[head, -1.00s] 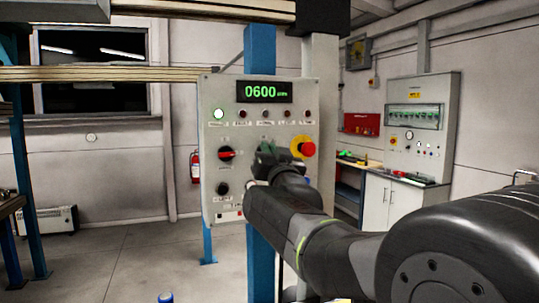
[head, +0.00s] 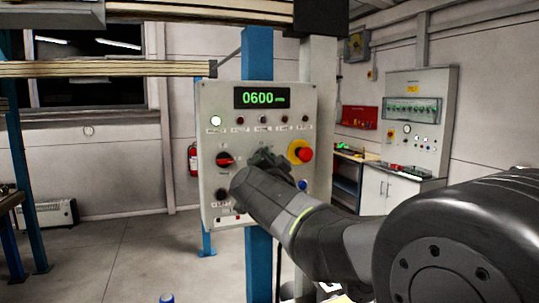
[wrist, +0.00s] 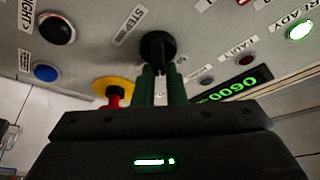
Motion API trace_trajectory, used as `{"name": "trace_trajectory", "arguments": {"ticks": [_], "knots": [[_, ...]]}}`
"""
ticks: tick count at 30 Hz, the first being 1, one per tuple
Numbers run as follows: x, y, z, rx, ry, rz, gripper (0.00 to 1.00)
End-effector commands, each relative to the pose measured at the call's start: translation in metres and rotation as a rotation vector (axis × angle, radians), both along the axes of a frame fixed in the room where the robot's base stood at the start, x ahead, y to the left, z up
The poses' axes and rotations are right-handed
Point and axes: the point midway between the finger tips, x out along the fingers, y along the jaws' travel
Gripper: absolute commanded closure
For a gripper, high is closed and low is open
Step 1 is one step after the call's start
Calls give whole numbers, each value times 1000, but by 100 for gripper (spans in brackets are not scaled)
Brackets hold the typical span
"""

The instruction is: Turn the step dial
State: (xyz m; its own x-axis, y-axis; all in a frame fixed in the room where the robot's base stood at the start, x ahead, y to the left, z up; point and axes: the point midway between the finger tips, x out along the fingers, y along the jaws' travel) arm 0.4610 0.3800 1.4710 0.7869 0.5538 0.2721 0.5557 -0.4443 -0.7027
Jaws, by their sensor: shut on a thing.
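The step dial (wrist: 158,44) is a black round knob beside the word STEP on the grey control panel (head: 214,110). In the wrist view the two green fingers of my gripper (wrist: 160,70) are closed on the dial from below in the picture. In the head view my gripper (head: 266,157) is at the middle of the panel and hides the dial. The display (head: 262,97) reads 0600 in green; it also shows in the wrist view (wrist: 236,88).
A red emergency stop on a yellow ring (head: 305,153) is close to the right of my gripper. A red selector (head: 225,159) and a black knob (head: 221,194) are to its left. A blue button (wrist: 46,73) and the lit READY lamp (wrist: 299,30) are nearby.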

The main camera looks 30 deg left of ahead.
Motion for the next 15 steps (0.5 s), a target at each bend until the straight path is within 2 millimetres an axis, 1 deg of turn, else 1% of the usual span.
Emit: {"name": "trace_trajectory", "arguments": {"ticks": [12, 13, 14, 15], "knots": [[0, 0, -1, 4, 5, 0, 100], [0, 0, -1, 4, 5, 0, 83], [0, 0, -1, 4, 5, 0, 77], [0, 0, -1, 4, 5, 0, 70]]}}
